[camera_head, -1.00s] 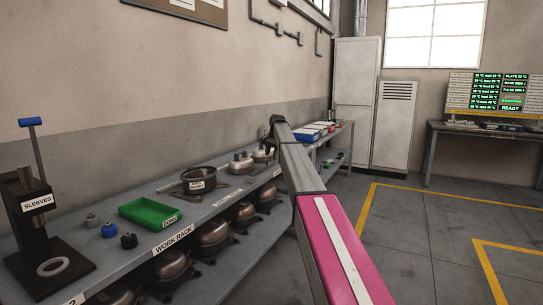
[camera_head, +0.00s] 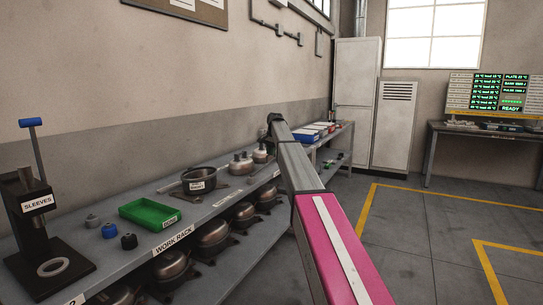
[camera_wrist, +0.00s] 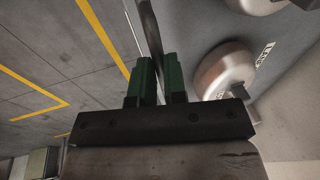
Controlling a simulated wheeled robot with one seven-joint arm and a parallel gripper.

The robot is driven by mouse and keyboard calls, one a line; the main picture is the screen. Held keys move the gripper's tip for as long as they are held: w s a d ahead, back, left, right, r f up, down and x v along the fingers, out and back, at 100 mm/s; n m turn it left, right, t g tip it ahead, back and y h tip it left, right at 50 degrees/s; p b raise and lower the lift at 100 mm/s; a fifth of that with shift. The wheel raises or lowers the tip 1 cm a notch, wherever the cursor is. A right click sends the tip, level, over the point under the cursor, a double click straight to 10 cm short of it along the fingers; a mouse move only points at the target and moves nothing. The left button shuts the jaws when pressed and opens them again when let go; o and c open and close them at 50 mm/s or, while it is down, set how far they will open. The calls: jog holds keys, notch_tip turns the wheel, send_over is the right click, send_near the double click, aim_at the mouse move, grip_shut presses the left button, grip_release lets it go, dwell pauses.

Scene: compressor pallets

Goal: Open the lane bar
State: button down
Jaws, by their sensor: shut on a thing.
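A dark, narrow bar (camera_wrist: 151,35) runs up between the green fingers of my gripper (camera_wrist: 159,62) in the wrist view. It appears to be the lane bar, and the fingers are shut on it. Its far end leaves the top of the picture. In the head view my arm reaches toward the far part of the work rack (camera_head: 225,203), and the gripper and bar cannot be made out there.
Rounded metal compressors (camera_wrist: 224,69) are close to the right of the fingers. The rack holds a green tray (camera_head: 150,213), a dark pot (camera_head: 199,181) and a sleeves press (camera_head: 38,205). Open floor with yellow lines (camera_head: 428,199) lies to the right.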

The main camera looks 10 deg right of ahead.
jog(key=s+a+r+t+h, duration=0.3)
jog(key=s+a+r+t, duration=0.2)
jog(key=s, duration=0.3)
jog(key=s+a+r+n+t+h, duration=0.1)
jog(key=s+a+r+t+h, duration=0.3)
jog(key=s+a+r+t, duration=0.2)
jog(key=shift+s+a+r+n+t, duration=0.3)
jog(key=shift+s+a+r, duration=0.3)
jog(key=shift+s+r, duration=0.6)
jog(key=shift+s+f, duration=0.2)
jog(key=shift+s, duration=0.05)
jog(key=c, duration=1.2)
grip_release()
jog(key=shift+o, duration=0.2)
